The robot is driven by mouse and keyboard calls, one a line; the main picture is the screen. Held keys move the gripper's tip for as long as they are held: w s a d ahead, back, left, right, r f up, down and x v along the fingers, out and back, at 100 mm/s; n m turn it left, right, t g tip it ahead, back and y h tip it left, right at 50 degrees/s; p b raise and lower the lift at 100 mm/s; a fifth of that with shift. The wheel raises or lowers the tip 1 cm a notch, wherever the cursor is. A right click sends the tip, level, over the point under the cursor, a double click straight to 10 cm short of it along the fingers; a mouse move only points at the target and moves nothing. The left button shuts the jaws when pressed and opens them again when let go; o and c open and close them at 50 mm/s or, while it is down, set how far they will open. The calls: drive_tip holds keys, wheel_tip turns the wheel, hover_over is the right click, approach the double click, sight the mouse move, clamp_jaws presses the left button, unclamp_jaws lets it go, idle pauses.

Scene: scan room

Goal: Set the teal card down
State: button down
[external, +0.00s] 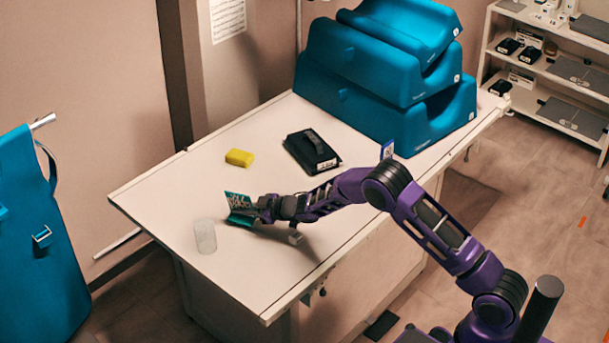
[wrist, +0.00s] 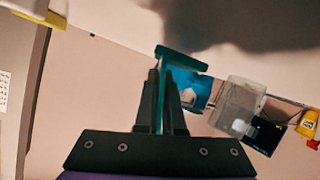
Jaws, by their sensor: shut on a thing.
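The teal card (external: 238,199) has pale print and is held tilted up at the left end of my arm, over the white table (external: 165,200). In the external view my gripper (external: 258,208) is at its right edge. In the wrist view my gripper (wrist: 162,85) is shut on the card (wrist: 180,58), which shows as a thin teal edge between and beyond the fingers. A second teal patch shows just below the card in the external view; I cannot tell whether it is part of it. The card's lower edge and any contact with the table are unclear.
A clear cup (external: 205,236) stands just left of the card, near the table's front edge. A yellow sponge (external: 239,157) and a black device (external: 312,151) lie farther back. Stacked teal cushions (external: 385,75) fill the far right end. Table between sponge and cup is bare.

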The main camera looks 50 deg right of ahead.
drive_tip(key=shift+f+b, duration=0.55)
drive_tip(key=shift+f, duration=0.1)
drive_tip(key=c, duration=1)
unclamp_jaws()
drive_tip(key=shift+r, duration=0.2)
drive_tip(key=shift+r+p, duration=0.25)
drive_tip(key=shift+p, duration=0.2)
drive_tip(key=v, duration=1.2)
drive_tip(key=shift+r, duration=0.2)
